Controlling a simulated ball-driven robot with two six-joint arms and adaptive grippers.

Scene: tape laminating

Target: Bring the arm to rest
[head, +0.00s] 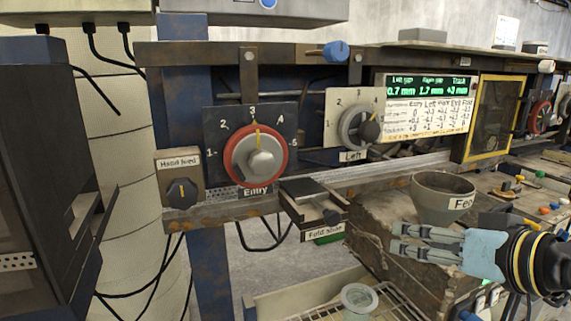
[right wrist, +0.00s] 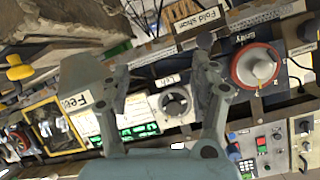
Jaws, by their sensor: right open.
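My right gripper (head: 428,241) is at the lower right of the head view, with its fingers pointing left. It is open, and nothing shows between its fingers. It is in front of a rough brown block and just below the grey bowl labelled "Fee" (head: 441,193). In the right wrist view its two fingers (right wrist: 165,90) stand apart, with the machine front behind them. My left gripper is in neither view.
The red Entry dial (head: 256,158), the grey Left dial (head: 361,129) and the Hand feed knob (head: 183,191) are on the machine front. A gap display (head: 427,104) is at the right. A wire rack with a round cup (head: 358,299) is below.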

